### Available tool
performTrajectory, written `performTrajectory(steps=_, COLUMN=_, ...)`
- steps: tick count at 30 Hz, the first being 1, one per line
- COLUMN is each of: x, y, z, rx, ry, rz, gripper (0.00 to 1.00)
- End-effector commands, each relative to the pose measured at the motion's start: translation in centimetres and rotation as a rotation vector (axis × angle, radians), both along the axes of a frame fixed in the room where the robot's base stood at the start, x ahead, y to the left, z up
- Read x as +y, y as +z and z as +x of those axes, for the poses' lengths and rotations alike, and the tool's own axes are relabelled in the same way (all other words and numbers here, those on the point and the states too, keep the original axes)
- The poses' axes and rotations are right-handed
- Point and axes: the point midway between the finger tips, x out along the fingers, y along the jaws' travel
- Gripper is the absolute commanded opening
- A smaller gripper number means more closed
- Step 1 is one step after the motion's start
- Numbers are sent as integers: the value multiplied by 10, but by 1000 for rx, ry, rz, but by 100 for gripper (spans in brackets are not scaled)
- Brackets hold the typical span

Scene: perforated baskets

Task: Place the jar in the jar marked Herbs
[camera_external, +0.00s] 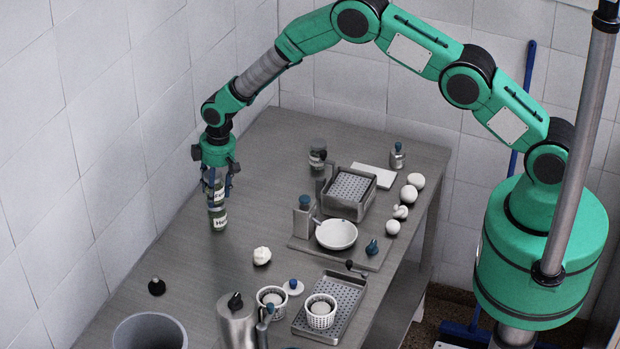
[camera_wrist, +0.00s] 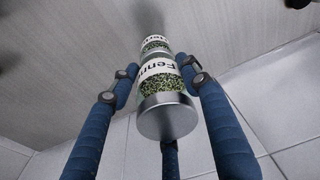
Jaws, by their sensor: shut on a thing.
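A jar with green contents and a white label starting "Fenn" (camera_wrist: 163,88) is held upright between the blue fingers of my gripper (camera_external: 220,178). Its metal end faces the wrist camera. Directly below it, a second green jar labelled "He…" (camera_external: 218,216) stands upright on the table near the left wall. In the wrist view this lower jar, labelled "Herb" (camera_wrist: 154,43), lines up beyond the held one. The held jar also shows in the external view (camera_external: 217,193), partly hidden by the fingers. I cannot tell whether the two jars touch or a thin gap remains.
The grey table (camera_external: 190,262) is clear around the lower jar. To the right are a perforated basket (camera_external: 350,193), a white bowl (camera_external: 337,234) and a glass jar (camera_external: 318,155). A garlic bulb (camera_external: 262,256), perforated tray (camera_external: 345,290) and metal pot (camera_external: 150,333) are nearer the front.

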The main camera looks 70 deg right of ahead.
Motion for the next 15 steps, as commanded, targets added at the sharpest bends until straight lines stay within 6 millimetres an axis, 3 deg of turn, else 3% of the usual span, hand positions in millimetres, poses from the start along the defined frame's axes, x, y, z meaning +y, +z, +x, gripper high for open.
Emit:
performTrajectory(steps=14, x=0, y=-5, z=0, rx=-1, ry=0, rz=0, gripper=10)
performTrajectory(steps=15, x=0, y=-6, z=0, rx=0, ry=0, rz=0, gripper=48)
